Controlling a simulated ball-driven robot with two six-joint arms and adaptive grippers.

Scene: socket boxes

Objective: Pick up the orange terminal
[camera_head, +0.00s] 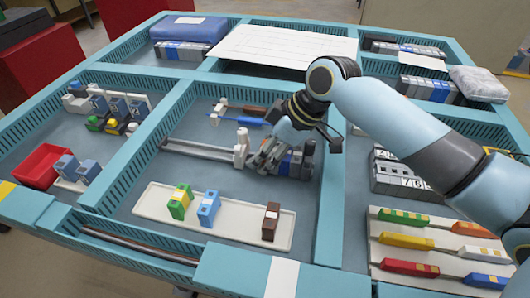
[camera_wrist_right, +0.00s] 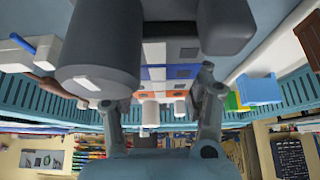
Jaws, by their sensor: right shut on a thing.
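My right gripper (camera_head: 268,158) reaches down to the rail in the middle compartment of the blue-edged table, beside a row of grey, white and blue blocks (camera_head: 298,163). In the right wrist view, its two fingers (camera_wrist_right: 158,108) stand on either side of a white and orange part, the orange terminal (camera_wrist_right: 184,73), and are shut on it. Blue and white terminals (camera_wrist_right: 153,74) stand close by in the same row. The dark gripper body hides part of the row. In the head view I cannot make out the orange terminal. My left gripper is not in view.
A white tray (camera_head: 236,231) in front holds a green-yellow, a blue and a brown block. A blue-handled screwdriver (camera_head: 250,120) lies behind the gripper. A red bin (camera_head: 38,166) is at left. Coloured-handled tools (camera_head: 405,267) lie front right. Teal dividers (camera_head: 333,210) separate the compartments.

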